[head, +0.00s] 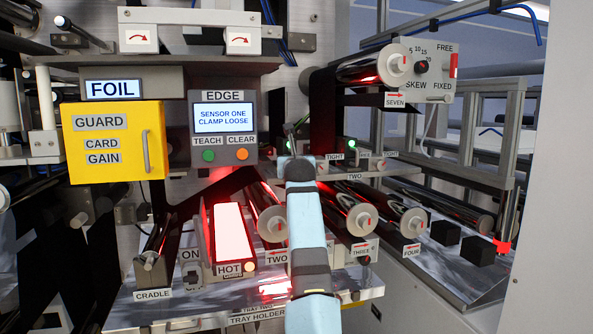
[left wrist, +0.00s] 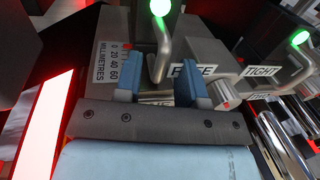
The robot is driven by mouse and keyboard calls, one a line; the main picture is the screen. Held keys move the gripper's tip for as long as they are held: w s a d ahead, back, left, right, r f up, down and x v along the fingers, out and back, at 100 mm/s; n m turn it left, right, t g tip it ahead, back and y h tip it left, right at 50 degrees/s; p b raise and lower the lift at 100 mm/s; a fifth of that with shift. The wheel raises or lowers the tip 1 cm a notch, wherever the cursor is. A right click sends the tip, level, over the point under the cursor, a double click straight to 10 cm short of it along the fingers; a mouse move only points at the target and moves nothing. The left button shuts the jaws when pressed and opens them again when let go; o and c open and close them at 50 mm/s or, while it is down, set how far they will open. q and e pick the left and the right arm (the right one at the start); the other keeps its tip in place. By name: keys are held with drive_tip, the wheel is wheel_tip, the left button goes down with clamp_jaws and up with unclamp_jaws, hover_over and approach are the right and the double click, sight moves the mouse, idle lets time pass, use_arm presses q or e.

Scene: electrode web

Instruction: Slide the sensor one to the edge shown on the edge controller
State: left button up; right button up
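The edge controller (head: 224,122) in the head view reads "SENSOR ONE CLAMP LOOSE" on its blue screen. My left gripper (head: 297,160) reaches up from below at the sensor rail and hides much of sensor one. In the left wrist view its two blue fingers (left wrist: 158,92) are apart, on either side of a bent metal lever (left wrist: 162,50) with a green lit end. I cannot tell whether they touch it. Behind is a grey block with a scale (left wrist: 112,65) marked 0, 20, 40, 60 millimetres. My right gripper is not in view.
A second green-ended lever (left wrist: 300,65) with a TIGHT label stands to the right in the wrist view. A glowing plate labelled HOT (head: 232,235) lies left of the arm. Rollers (head: 362,218) lie to its right. A yellow guard (head: 115,142) is at left.

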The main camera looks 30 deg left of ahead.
use_arm(q)
drive_tip(key=b+v, duration=0.3)
drive_tip(key=v, duration=0.9)
drive_tip(key=shift+d, duration=0.25)
drive_tip(key=shift+f, duration=0.1)
